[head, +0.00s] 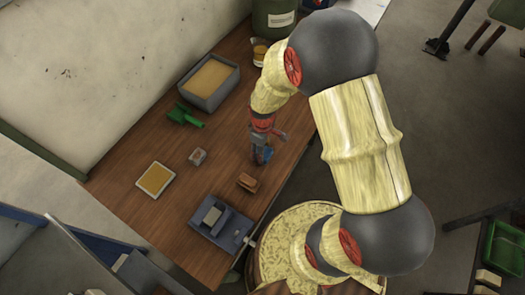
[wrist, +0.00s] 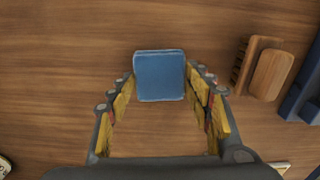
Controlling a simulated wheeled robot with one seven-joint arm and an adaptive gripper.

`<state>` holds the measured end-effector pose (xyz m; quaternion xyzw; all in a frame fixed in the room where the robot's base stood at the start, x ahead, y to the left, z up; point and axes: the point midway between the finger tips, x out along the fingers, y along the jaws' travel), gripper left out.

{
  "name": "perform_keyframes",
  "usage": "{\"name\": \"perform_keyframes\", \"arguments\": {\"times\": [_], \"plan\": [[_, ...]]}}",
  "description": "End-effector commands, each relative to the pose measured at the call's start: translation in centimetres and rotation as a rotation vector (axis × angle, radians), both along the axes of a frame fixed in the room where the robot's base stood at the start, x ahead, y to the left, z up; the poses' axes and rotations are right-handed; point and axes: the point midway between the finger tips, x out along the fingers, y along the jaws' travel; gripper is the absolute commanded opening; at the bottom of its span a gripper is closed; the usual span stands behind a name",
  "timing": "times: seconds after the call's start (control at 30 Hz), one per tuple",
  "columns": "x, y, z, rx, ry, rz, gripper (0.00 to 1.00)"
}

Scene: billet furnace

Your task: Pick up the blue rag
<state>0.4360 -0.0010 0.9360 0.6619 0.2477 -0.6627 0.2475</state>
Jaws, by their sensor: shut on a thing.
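The blue rag (wrist: 159,76) is a small, square, folded-looking pad. In the wrist view it sits between the tips of my gripper (wrist: 165,88), whose yellow-padded fingers touch its left and right edges. In the head view my gripper (head: 261,150) points down over the wooden table, and a bit of the blue rag (head: 266,153) shows at its tips, the rest hidden by the fingers. My gripper is shut on the rag. I cannot tell whether the rag still touches the table.
A wooden brush (head: 247,182) lies close by, with a blue-grey tray (head: 232,240) beyond it. A small box (head: 198,156), a yellow-filled shallow tray (head: 155,179), a green scoop (head: 183,115) and a grey bin (head: 228,88) stand leftward. Bare table (head: 150,140) lies between them.

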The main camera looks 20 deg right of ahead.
Motion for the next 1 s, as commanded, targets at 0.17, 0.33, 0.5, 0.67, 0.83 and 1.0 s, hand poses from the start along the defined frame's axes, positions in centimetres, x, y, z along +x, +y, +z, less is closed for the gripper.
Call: {"name": "perform_keyframes", "arguments": {"times": [0.17,0.33,0.5,0.67,0.83,1.0], "plan": [[-0.4,-0.1,2.7,0.0,-0.003,0.0,0.26],[-3.0,-0.3,5.9,0.0,-0.004,0.0,0.26],[-6.2,-0.7,8.7,0.0,-0.003,0.0,0.26],[-9.4,-1.1,10.1,0.0,-0.003,-0.002,0.26],[-11.9,-1.3,11.1,0.0,-0.003,0.0,0.26],[-13.3,-1.5,11.7,0.0,-0.001,-0.001,0.26]]}}
